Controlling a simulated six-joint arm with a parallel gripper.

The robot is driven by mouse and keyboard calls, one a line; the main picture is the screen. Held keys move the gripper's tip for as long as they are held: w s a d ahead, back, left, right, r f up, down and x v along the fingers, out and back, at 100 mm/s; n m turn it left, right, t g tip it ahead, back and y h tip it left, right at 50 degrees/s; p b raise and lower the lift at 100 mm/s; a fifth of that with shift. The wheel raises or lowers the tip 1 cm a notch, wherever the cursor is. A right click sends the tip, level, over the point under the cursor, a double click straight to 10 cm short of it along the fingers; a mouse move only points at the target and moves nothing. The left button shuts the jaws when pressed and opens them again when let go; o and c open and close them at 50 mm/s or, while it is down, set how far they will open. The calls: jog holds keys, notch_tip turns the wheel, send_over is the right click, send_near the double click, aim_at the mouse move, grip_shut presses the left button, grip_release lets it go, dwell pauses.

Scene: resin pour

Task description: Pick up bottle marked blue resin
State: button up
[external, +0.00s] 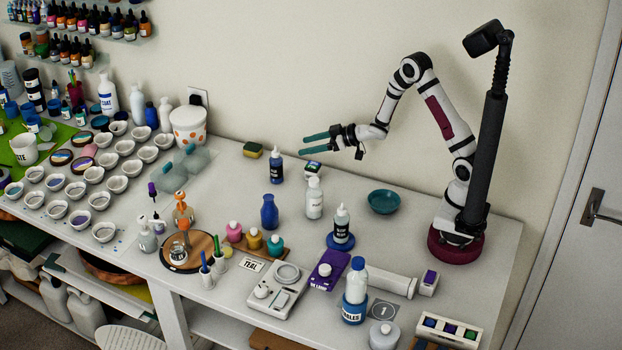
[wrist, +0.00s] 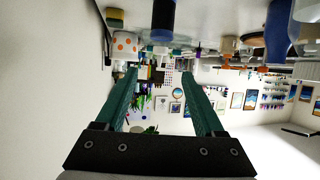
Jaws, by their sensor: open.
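A dark blue bottle (external: 276,168) with a pale nozzle cap and a small label stands upright near the back of the table. A second nozzle bottle (external: 341,228) with a dark label stands on a blue disc farther forward. The lettering on both is too small for me to tell which is marked blue resin. My gripper (external: 304,145) is open and empty, its teal fingers pointing left, above and to the right of the back bottle. In the wrist view, the open fingers (wrist: 159,72) have nothing between them; a dark blue bottle (wrist: 162,20) shows beyond, at the top.
A sponge (external: 252,149) lies at the back. A teal bowl (external: 384,201) sits near my base. Cups crowd the left; the back middle has free room.

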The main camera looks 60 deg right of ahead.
aim_at(276, 163)
jog(key=x, duration=1.5)
grip_shut()
dwell(0.7)
